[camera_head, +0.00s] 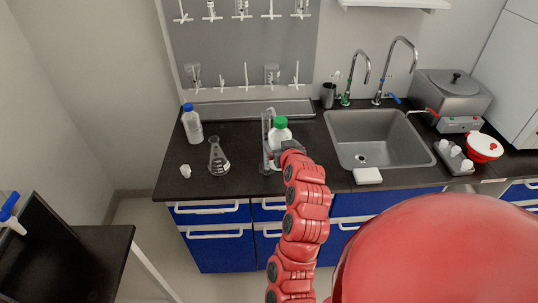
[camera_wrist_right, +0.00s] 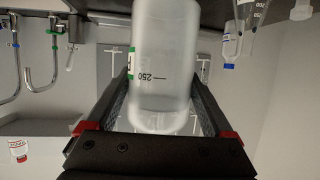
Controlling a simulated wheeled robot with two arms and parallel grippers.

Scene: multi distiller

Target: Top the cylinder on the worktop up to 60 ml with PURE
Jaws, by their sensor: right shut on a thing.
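My right gripper (camera_head: 284,150) is shut on a white bottle with a green cap (camera_head: 280,133) at the front middle of the worktop. In the right wrist view the bottle (camera_wrist_right: 165,50) is a pale, frosted body with a "250" mark and a green label edge, between the fingers (camera_wrist_right: 160,110). The picture there is upside down. A tall clear cylinder (camera_head: 266,128) stands on the worktop just left of the bottle, close beside the gripper. Its level cannot be read, and I cannot tell if they touch. My left gripper is not in view.
A conical flask (camera_head: 218,160), a blue-capped bottle (camera_head: 192,124) and a small white piece (camera_head: 185,171) stand left on the dark worktop (camera_head: 235,186). The sink (camera_head: 375,140) with taps is right. A white block (camera_head: 367,176) lies at the front edge. A grey bath (camera_head: 450,95) stands far right.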

